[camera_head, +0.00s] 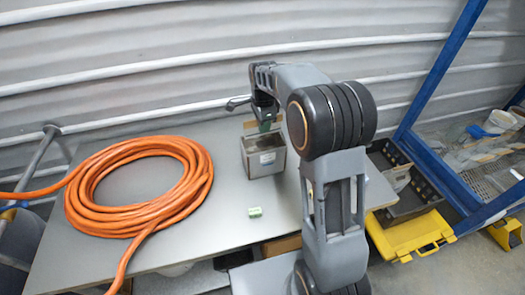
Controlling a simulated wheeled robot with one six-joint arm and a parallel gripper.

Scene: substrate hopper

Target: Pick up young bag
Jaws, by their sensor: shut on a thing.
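My gripper (264,108) is above a grey metal container (262,158) on the table, pointing down. It is shut on a small tan and green thing (250,127), which seems to be a bag. The held thing is at the container's opening; whether it is inside the rim or just above it I cannot tell. Its lower part is hidden, and my arm covers the right side. The container stands upright with a pale label on its front. A small green and white block (255,212) lies on the table in front of it.
A coiled orange hose (188,208) covers the table's left side and trails off the front edge. The grey table (225,232) is bare between hose and container. A yellow case (410,238) and a blue-framed rack (436,85) stand at right. Corrugated wall lies behind.

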